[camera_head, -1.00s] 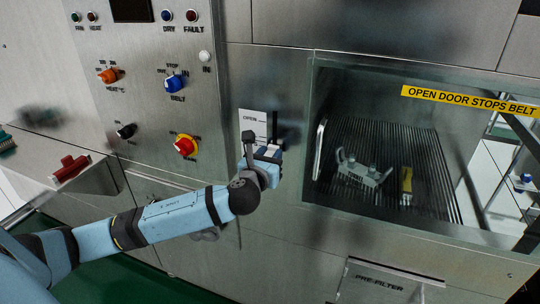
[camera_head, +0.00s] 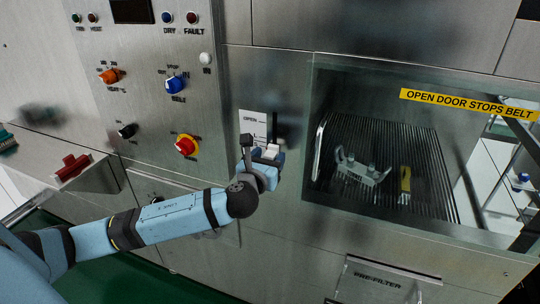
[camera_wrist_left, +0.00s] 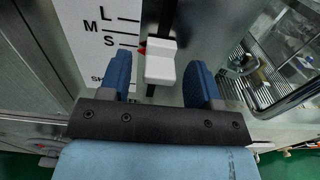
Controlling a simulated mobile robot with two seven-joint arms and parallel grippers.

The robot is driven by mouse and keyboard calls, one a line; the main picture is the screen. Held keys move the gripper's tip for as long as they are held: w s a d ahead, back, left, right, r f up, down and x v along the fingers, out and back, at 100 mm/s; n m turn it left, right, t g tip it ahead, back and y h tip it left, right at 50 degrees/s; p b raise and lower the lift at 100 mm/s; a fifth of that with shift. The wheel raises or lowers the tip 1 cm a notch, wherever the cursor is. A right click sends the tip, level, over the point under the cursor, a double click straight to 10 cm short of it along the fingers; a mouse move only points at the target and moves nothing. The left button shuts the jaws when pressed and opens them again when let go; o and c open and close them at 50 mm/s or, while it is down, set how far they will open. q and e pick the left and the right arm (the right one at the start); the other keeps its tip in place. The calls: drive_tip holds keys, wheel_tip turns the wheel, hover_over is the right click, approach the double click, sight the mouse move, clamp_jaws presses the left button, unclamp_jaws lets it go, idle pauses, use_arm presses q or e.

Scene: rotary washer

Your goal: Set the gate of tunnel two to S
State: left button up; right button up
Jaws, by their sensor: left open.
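The gate's white handle (camera_wrist_left: 160,62) sits on a dark vertical slot beside a white scale plate (camera_head: 252,124). In the left wrist view the plate (camera_wrist_left: 85,35) reads L, M, S, with a partly hidden "SH..." lower down. A red pointer (camera_wrist_left: 142,49) at the handle's left edge is about level with the S mark. My left gripper (camera_head: 263,160) is in front of the handle. In the left wrist view my left gripper (camera_wrist_left: 160,80) is open, one blue finger on each side of the handle, with gaps on both sides. My right gripper is out of view.
A panel with orange (camera_head: 109,76), blue (camera_head: 177,84) and red-yellow (camera_head: 186,145) knobs is at left. A glass door with a metal handle (camera_head: 319,147) stands right of the slot; behind it a belt (camera_head: 425,150) carries a grey item (camera_head: 362,171).

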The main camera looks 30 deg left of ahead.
use_arm(q)
drive_tip(key=v, duration=1.2)
drive_tip(key=shift+s+b, duration=0.3)
drive_tip(key=shift+s, duration=0.05)
drive_tip(key=shift+d+r, duration=0.1)
drive_tip(key=s+d+f+n+g+h, duration=0.2)
drive_tip(key=s+d+f+n, duration=0.25)
drive_tip(key=f+n, duration=0.55)
drive_tip(key=s+d+f+n+g+h, duration=0.3)
drive_tip(key=s+d+f+n, duration=0.15)
drive_tip(key=f+n, duration=0.5)
drive_tip(key=s+d+f+n+g+h, duration=0.2)
drive_tip(key=s+d+f+n, duration=0.25)
drive_tip(key=f+n, duration=0.6)
wheel_tip(320, 180, up, 10)
drive_tip(key=p, duration=1.3)
drive_tip(key=shift+s+d+r, duration=0.2)
drive_tip(key=shift+s+r, duration=0.05)
drive_tip(key=shift+s, duration=0.2)
